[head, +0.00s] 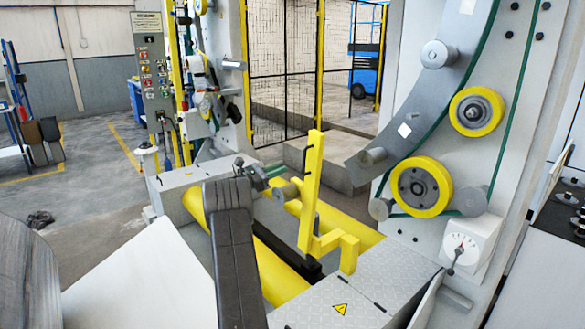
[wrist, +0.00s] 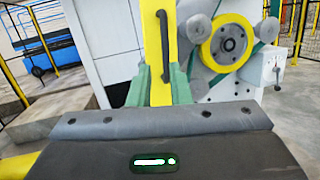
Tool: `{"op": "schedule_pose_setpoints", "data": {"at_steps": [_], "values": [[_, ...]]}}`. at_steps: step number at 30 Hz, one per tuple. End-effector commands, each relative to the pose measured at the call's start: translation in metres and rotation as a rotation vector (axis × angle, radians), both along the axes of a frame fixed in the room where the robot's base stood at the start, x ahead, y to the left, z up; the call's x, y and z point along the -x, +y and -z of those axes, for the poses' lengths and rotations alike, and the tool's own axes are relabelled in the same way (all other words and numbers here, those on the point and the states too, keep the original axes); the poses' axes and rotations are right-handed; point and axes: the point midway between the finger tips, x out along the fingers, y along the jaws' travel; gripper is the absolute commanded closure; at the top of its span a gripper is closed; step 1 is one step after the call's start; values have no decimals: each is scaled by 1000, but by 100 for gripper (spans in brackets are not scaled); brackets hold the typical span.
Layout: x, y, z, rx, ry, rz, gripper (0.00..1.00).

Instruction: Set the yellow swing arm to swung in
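The yellow swing arm (head: 312,190) stands upright above the wrapping machine's bed, with a stepped yellow bracket at its foot. My gripper (head: 277,171) is just left of the swing arm in the head view, with a small gap to the handle. In the wrist view, its two green fingers (wrist: 162,80) are apart, and the yellow post shows between and beyond them. Nothing is seen held. The lower post is hidden behind my gripper body in the wrist view.
Yellow rollers (head: 270,268) lie below in the bed. A grey ring segment with yellow wheels (head: 421,187) stands to the right. A white dial box (head: 468,245) is on the machine's right side. A control panel (head: 153,75) and mesh fence are behind.

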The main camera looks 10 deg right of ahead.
Motion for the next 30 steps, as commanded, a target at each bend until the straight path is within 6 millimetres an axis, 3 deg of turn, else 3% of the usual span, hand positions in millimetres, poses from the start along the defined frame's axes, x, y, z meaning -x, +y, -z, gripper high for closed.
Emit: {"op": "schedule_pose_setpoints", "data": {"at_steps": [6, 14, 23, 30], "values": [[10, 30, 5, 0, -1, 0, 82], [13, 36, 6, -1, -1, 2, 82], [11, 31, 5, -1, -1, 3, 82], [1, -2, -2, -1, -1, 5, 82]]}}
